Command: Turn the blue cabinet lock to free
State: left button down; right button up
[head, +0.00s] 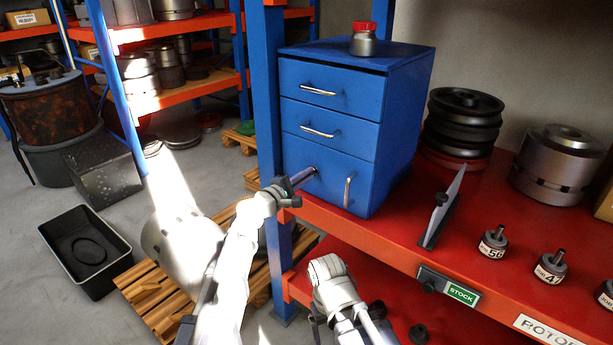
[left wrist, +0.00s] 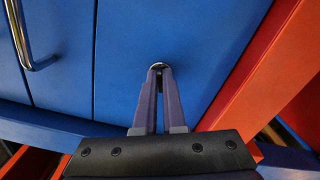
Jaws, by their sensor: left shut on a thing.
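The blue cabinet (head: 340,105) stands on the red shelf, with two drawers above a lower door that has a vertical handle (head: 347,190). The lock (head: 315,170) sits at the left side of that lower door, mostly hidden by my gripper. My left gripper (head: 308,176) reaches it from the left, its fingertips at the door face. In the left wrist view the fingers (left wrist: 158,78) are shut on the round metal lock (left wrist: 159,66). The lock's turn position cannot be made out. My right gripper is not clearly visible; a white right arm part (head: 333,280) shows at bottom centre.
A red-lidded jar (head: 363,42) stands on the cabinet. A blue upright post (head: 268,100) is just left of it. On the red shelf (head: 400,215) are a tilted grey plate (head: 441,210), dark stacked rotors (head: 463,125), a metal rotor (head: 558,165) and small labelled weights (head: 493,243).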

pick_arm(q)
jog(key=shift+f+m, duration=0.1)
jog(key=shift+m, duration=2.1)
jog(key=c, duration=1)
grip_release()
jog(key=shift+s, duration=0.1)
jog(key=v, duration=0.7)
jog(key=shift+s+a, duration=0.25)
